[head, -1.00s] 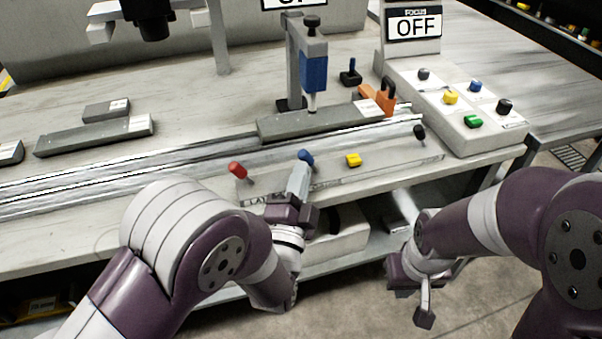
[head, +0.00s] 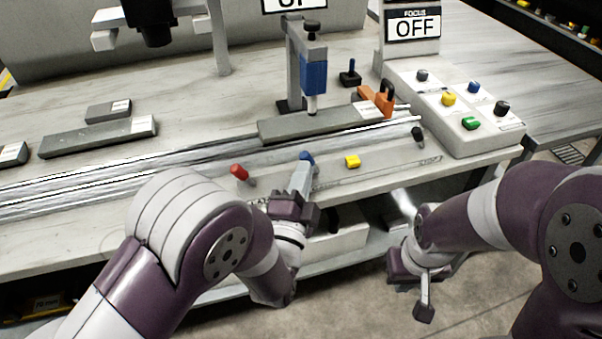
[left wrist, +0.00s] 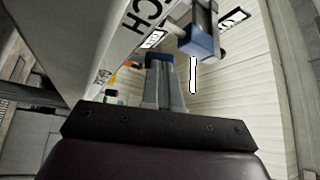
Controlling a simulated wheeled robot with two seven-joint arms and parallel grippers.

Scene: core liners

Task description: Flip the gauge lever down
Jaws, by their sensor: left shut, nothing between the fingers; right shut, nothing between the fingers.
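A row of levers stands along the front edge of the bench: a red-knobbed one (head: 239,172), a blue-knobbed one (head: 306,156), a yellow one (head: 352,161) and a black one (head: 417,134). Which one is the gauge lever I cannot read from labels. A blue gauge (head: 313,73) hangs on a grey post above a grey bar. My left gripper (head: 303,164) is shut, its tips at the blue knob. In the left wrist view the shut fingers (left wrist: 164,78) reach the blue knob (left wrist: 158,59); contact is unclear. My right gripper (head: 424,302) is shut and empty, low before the bench.
A panel (head: 465,140) with several coloured knobs stands at the right, under a sign (head: 413,24) reading OFF. Another sign (head: 294,3) is cut off at the top. Metal rails (head: 130,168) cross the bench. Grey bars (head: 98,137) lie at the left.

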